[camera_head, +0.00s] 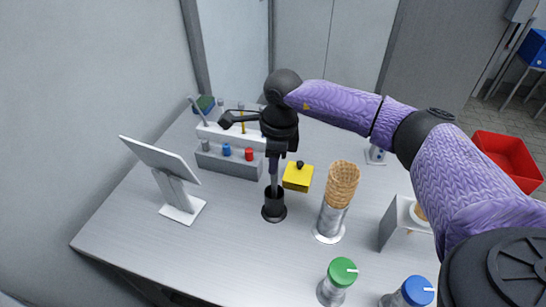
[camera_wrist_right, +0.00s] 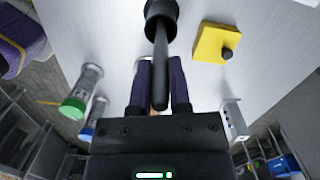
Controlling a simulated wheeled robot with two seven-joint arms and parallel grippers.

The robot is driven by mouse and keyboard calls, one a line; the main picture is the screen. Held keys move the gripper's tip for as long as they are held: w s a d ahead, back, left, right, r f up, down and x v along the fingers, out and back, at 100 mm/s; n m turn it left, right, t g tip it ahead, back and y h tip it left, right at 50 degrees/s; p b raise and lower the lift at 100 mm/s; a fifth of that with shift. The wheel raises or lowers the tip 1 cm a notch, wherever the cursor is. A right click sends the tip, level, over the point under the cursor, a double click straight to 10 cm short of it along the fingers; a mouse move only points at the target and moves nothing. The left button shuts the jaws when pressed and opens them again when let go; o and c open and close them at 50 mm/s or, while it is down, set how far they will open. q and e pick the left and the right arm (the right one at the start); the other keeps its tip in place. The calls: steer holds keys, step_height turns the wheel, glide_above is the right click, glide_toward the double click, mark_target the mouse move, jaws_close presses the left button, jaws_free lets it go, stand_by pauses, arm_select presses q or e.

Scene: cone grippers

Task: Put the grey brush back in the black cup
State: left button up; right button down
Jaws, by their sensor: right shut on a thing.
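The black cup (camera_head: 274,211) stands upright on the table, left of the cone stack; it also shows at the top of the right wrist view (camera_wrist_right: 168,8). My right gripper (camera_head: 274,157) points down above the cup. Its two fingers (camera_wrist_right: 160,82) are shut on the grey brush (camera_wrist_right: 160,62). In the head view the brush (camera_head: 273,178) is near upright, and its lower end meets the cup's mouth. How deep it sits inside is hidden. My left gripper is not in view.
A yellow block with a black knob (camera_head: 298,177) sits behind the cup, to its right. Stacked cones (camera_head: 342,185) stand in a clear holder at right. A tablet stand (camera_head: 165,172) is at left, a grey rack (camera_head: 230,160) behind. Green-lidded (camera_head: 341,273) and blue-lidded (camera_head: 416,290) jars are in front.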

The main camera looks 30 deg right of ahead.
steer(key=shift+f, duration=0.15)
steer(key=shift+c, duration=2.4)
jaws_free()
steer(key=r, duration=0.3)
steer(key=r+p, duration=0.1)
steer(key=r, duration=0.6)
steer(key=shift+s+d+p, duration=0.25)
steer(key=shift+d+p, duration=0.15)
steer(key=shift+f, duration=0.1)
